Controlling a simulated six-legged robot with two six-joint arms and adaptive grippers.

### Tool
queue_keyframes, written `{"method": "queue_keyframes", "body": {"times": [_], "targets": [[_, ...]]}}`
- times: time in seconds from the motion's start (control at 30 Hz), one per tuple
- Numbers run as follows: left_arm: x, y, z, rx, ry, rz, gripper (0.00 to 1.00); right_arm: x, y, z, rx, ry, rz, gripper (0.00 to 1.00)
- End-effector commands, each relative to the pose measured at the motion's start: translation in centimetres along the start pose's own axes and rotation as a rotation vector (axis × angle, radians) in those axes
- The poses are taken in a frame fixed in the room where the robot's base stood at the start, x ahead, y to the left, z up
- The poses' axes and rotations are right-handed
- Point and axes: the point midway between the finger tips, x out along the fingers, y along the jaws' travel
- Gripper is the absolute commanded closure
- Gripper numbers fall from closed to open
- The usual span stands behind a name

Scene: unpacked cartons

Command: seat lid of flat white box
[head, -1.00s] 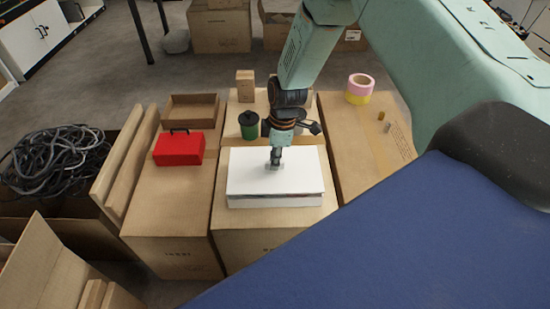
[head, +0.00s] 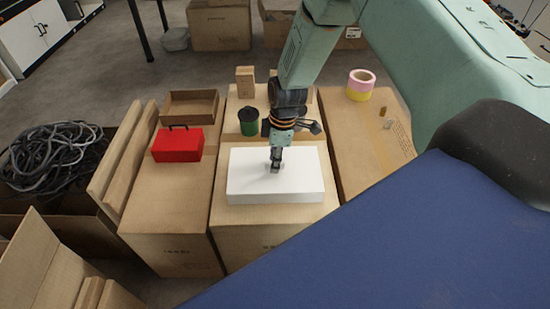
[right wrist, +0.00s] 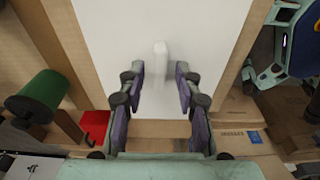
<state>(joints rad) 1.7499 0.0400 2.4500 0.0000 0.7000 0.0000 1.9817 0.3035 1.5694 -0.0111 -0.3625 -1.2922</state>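The flat white box (head: 277,197) sits on the middle carton in the head view, with its white lid (head: 300,168) on top. The lid looks level, and no gap shows along the front side. My right gripper (head: 276,166) points down at the middle of the lid. In the right wrist view, the lid (right wrist: 205,30) fills the upper middle and carries a small white handle (right wrist: 160,62). The fingers of my right gripper (right wrist: 159,78) stand apart on either side of the handle, with clear space on both sides. My left gripper is not in view.
A green canister (head: 249,126) stands behind the box. A red case (head: 178,145) and an open carton tray (head: 188,107) are on the left carton. Tape rolls (head: 360,86) stand on the right carton.

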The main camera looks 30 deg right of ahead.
Motion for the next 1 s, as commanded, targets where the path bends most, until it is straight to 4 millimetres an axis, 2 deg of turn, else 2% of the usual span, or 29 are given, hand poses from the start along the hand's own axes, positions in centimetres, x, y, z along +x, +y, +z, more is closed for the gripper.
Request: {"method": "queue_keyframes", "body": {"times": [0.3, 0.43, 0.8, 1.0], "targets": [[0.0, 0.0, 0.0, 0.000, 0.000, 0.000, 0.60, 0.0, 0.0, 0.0, 0.000, 0.000, -0.001, 0.61], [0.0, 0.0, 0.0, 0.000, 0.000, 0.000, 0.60, -0.9, 0.0, 0.0, 0.000, 0.001, 0.000, 0.61], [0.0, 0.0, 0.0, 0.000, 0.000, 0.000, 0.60, -7.9, 0.1, -0.1, 0.000, 0.003, 0.003, 0.61], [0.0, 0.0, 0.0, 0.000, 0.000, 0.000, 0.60, -10.8, 0.0, 0.0, 0.000, 0.001, 0.000, 0.61]]}}
